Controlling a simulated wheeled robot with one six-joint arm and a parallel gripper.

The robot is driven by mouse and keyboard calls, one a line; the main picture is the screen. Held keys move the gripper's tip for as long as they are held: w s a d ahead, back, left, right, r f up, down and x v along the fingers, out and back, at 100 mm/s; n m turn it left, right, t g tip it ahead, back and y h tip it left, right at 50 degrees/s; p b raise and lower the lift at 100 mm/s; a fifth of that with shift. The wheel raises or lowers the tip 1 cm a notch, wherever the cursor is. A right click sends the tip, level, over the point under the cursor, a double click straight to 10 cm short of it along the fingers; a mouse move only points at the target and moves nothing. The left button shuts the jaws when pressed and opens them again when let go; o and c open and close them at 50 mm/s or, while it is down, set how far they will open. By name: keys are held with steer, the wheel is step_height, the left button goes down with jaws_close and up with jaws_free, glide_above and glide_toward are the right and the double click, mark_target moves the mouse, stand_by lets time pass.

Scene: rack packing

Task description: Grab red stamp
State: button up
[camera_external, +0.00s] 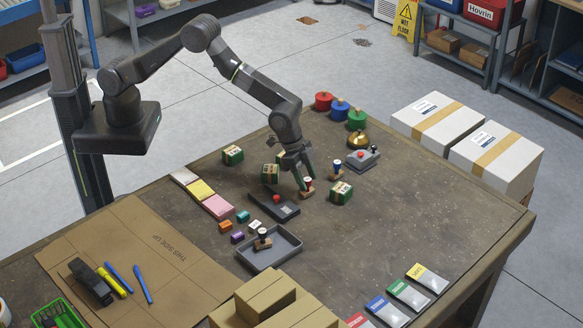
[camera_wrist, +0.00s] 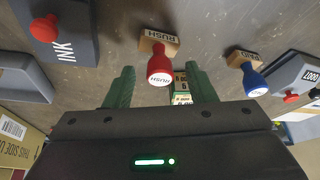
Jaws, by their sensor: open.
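The red stamp (camera_external: 307,187) stands on the table, with a wooden base and a red handle. In the wrist view the red stamp (camera_wrist: 159,65) shows its red handle with a white top and a block lettered RUSH. My gripper (camera_external: 304,177) is open and low over the table at the red stamp. In the wrist view my gripper (camera_wrist: 160,76) has its green-looking fingers on either side of the handle, with gaps visible. I cannot tell whether anything touches.
A blue stamp (camera_external: 335,172) stands close on the right. A dark ink pad (camera_external: 275,206) with a red knob lies in front. Green boxes (camera_external: 341,192) stand nearby. A grey tray (camera_external: 290,252) holds a black stamp (camera_external: 263,238).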

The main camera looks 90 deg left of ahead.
steer(key=shift+w+d+f, duration=0.1)
steer(key=shift+w+f, duration=0.1)
steer(key=shift+f, duration=0.45)
steer(key=c, duration=1)
steer(key=shift+r, duration=0.1)
steer(key=shift+c, duration=0.2)
